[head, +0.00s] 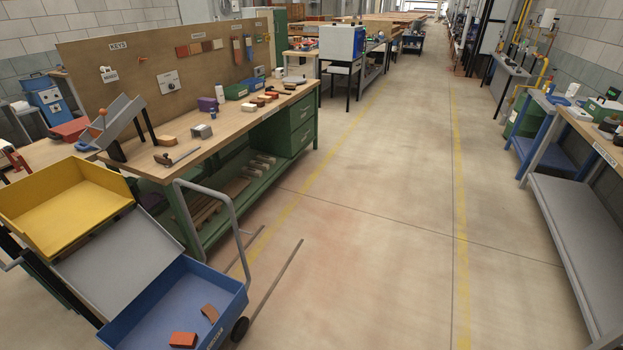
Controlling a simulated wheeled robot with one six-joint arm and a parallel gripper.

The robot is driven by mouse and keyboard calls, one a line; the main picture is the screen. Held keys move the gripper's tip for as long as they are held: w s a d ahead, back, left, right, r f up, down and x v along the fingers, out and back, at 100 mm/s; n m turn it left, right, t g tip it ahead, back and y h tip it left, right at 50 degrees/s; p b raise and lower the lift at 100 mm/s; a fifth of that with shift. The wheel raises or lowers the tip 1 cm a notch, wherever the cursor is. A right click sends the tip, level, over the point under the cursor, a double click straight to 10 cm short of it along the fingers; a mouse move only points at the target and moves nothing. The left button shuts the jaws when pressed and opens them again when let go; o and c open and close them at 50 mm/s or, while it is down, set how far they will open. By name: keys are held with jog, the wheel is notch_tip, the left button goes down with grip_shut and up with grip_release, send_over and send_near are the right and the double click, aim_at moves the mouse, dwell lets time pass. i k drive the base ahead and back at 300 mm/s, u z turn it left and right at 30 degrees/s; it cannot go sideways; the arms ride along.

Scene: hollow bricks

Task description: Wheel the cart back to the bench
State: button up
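The cart (115,270) stands at the lower left in the head view, close in front of the bench. It has a yellow tray (60,203), a grey middle shelf (112,262) and a blue tray (160,308). A reddish brick (184,340) and a brown brick (210,313) lie in the blue tray. A bent grey tube handle (228,204) rises on its right side, and a dark wheel (240,328) shows below. The bench (222,137) has a wooden top and green frame. Whether cart and bench touch, I cannot tell. My gripper is not in view.
Two thin grey bars (275,280) run along the floor right of the cart. The aisle (375,200) between yellow lines is clear. A grey-shelved bench (575,225) and a blue-framed table (540,140) line the right side.

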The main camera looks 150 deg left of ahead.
aim_at(173, 302)
jog(key=z, duration=1.2)
jog(key=k, duration=2.9)
jog(key=z, duration=2.7)
